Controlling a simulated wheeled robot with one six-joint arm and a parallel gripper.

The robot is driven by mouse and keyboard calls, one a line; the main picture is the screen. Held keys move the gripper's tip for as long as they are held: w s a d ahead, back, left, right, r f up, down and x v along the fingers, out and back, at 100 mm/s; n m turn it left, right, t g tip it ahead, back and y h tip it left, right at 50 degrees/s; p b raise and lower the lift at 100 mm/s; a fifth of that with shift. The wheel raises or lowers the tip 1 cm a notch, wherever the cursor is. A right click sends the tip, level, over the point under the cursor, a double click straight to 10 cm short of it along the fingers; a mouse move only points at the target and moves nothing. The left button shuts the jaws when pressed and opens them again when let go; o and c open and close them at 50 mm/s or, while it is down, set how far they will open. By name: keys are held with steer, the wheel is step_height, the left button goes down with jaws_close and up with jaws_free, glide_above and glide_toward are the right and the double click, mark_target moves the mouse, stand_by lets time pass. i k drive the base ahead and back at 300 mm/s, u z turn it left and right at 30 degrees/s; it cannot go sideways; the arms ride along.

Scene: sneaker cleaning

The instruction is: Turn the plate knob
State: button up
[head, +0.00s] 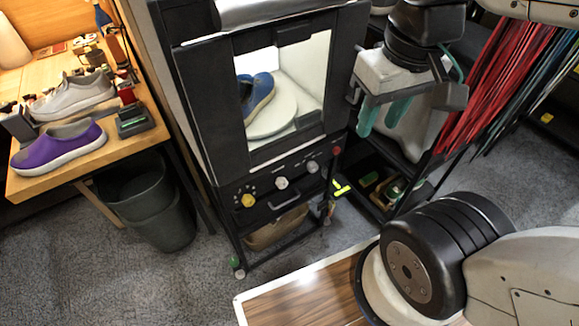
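A black cleaning cabinet (200,90) stands in the middle of the head view. Its front panel (262,194) carries a yellow knob (248,200), a white knob (281,183) and a paler knob (312,166) in a slanted row. I cannot tell from labels which is the plate knob. Inside the lit chamber, a blue shoe (262,91) rests on a round white plate (273,117). My gripper (383,115) has teal fingertips, spread apart with nothing between them. It is to the right of the cabinet, above the panel in the picture and apart from the knobs.
A red button (337,150) sits at the panel's right end, with a dark handle (291,198) below the knobs. A wooden table (75,172) with purple (58,146) and pale shoes (73,96) is left, beside a dark bin (155,205). Red cords (500,85) hang right.

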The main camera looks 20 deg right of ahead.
mark_target(281, 182)
steer(key=z, duration=0.8)
steer(key=k, duration=1.55)
steer(key=u, duration=0.5)
steer(key=i, duration=0.5)
steer(key=u, duration=0.05)
